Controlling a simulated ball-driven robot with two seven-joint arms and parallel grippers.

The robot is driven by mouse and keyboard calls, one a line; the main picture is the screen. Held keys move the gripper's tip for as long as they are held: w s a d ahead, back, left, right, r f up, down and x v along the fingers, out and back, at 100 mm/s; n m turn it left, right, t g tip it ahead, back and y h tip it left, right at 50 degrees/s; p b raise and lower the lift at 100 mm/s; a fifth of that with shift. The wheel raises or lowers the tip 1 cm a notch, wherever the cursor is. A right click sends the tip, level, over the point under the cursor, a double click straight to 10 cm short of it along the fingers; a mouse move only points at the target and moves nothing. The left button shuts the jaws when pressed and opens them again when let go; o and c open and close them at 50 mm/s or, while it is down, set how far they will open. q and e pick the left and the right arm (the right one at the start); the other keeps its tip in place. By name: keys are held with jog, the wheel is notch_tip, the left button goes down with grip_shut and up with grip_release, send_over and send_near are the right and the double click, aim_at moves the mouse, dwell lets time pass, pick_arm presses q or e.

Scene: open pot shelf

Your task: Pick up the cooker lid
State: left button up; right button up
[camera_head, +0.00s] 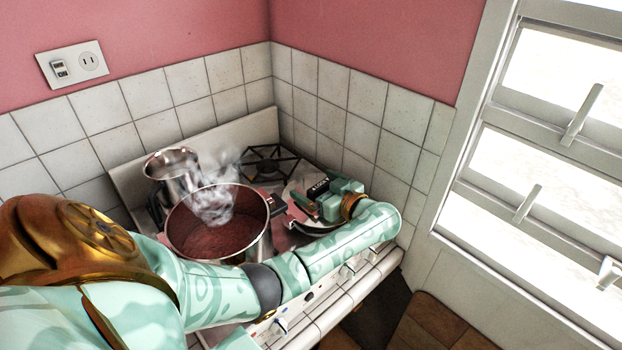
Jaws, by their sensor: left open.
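A large metal pot (262,245) stands open on the stove, with dark red contents and steam rising from it. A pale round shape that looks like the cooker lid (293,190) lies on the stove just right of the pot. It is partly hidden by my left gripper, so its handle is hard to make out. My left gripper (306,200) is open, green and dark, over the right part of this shape. Its fingers point left toward the pot. I cannot tell whether they touch the lid. My right gripper is not in view.
A smaller metal pot (172,163) stands behind the large pot at the left. A bare burner grate (270,163) is at the back corner. Tiled walls (345,110) close off the back and right. Stove knobs (281,324) line the front edge, below my arm.

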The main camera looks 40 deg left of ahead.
pick_arm(q)
jog(key=shift+d+r, duration=0.2)
jog(key=shift+d, duration=0.1)
jog(key=shift+d+r, duration=0.1)
jog(key=shift+d, duration=0.2)
jog(key=shift+c, duration=0.3)
jog(key=shift+d, duration=0.1)
jog(key=c, duration=1)
jog(key=shift+a, duration=0.25)
jog(key=c, duration=0.3)
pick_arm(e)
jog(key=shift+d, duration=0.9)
